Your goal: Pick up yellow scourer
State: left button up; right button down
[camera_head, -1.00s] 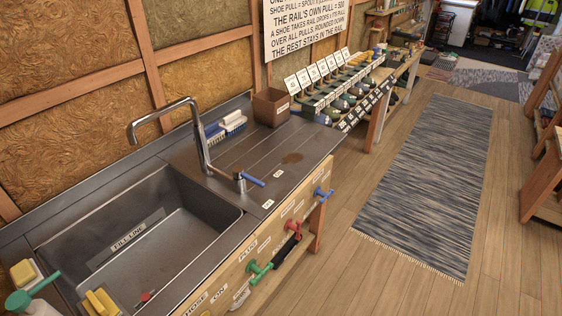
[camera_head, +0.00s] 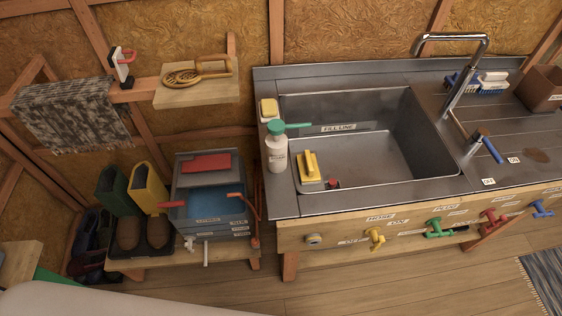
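A yellow piece with a raised grip (camera_head: 309,167) sits at the front left corner of the sink (camera_head: 405,162), beside a small red object (camera_head: 333,183). A yellow block with a pale base (camera_head: 268,108) sits on the sink's left rim, near the back. I cannot tell for sure which of the two is the yellow scourer. A white bottle with a green pump top (camera_head: 277,155) stands on the left rim between them and does not cover either. Neither gripper shows in the head view.
The tall tap (camera_head: 470,70) rises at the sink's right. Brushes (camera_head: 490,83) and a brown bin (camera_head: 542,88) stand beyond it. Coloured valves, among them a green one (camera_head: 438,228), stick out of the front panel. A blue-lined tub (camera_head: 210,200) and boots (camera_head: 150,188) are left.

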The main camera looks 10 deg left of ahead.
aim_at(307, 167)
jog(key=l+u, duration=0.15)
jog(key=u, duration=0.35)
jog(key=k+l+u, duration=0.1)
jog(key=u, duration=0.4)
jog(key=k+u, duration=0.1)
jog(key=u, duration=0.4)
jog(key=k+l, duration=0.3)
jog(key=k+u, duration=0.05)
